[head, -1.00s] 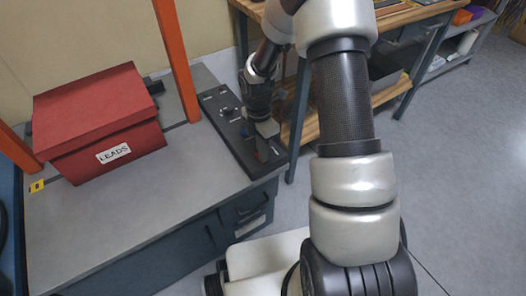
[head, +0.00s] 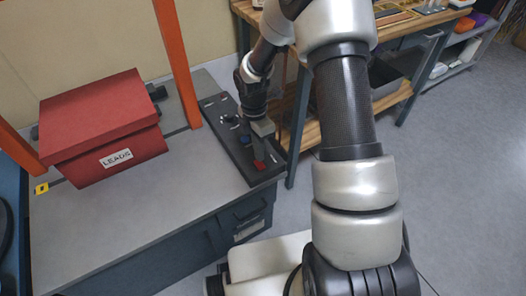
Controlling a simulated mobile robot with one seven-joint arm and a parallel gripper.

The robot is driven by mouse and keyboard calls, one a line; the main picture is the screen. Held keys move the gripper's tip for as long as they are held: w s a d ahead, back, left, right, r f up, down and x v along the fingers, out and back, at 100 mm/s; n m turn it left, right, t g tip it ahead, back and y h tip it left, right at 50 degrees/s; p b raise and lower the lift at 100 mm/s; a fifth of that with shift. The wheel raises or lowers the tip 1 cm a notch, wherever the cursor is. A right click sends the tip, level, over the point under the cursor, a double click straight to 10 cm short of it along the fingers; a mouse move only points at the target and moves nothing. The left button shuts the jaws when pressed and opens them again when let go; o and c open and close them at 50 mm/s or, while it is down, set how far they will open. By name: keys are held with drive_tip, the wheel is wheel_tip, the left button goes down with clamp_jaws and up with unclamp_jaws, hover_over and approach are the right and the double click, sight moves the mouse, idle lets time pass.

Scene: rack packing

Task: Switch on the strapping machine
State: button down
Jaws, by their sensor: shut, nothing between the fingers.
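The strapping machine has a grey table top (head: 130,215), an orange arch (head: 177,62) and a dark control panel (head: 218,122) along its right side. The panel carries small knobs and switches, with a small red control (head: 259,165) near its front end.
A red lidded box (head: 100,125) labelled LEADS sits on the machine table under the arch. A wooden workbench (head: 400,28) with a lower shelf stands behind at the right. The floor (head: 450,160) at the right is clear. My arm crosses the middle of the view.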

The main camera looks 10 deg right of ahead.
sight(262, 167)
wheel_tip(262, 167, up, 11)
drive_tip(key=s+p, duration=0.1)
drive_tip(key=p, duration=0.1)
drive_tip(key=shift+s+d, duration=0.15)
drive_tip(key=shift+d, duration=0.1)
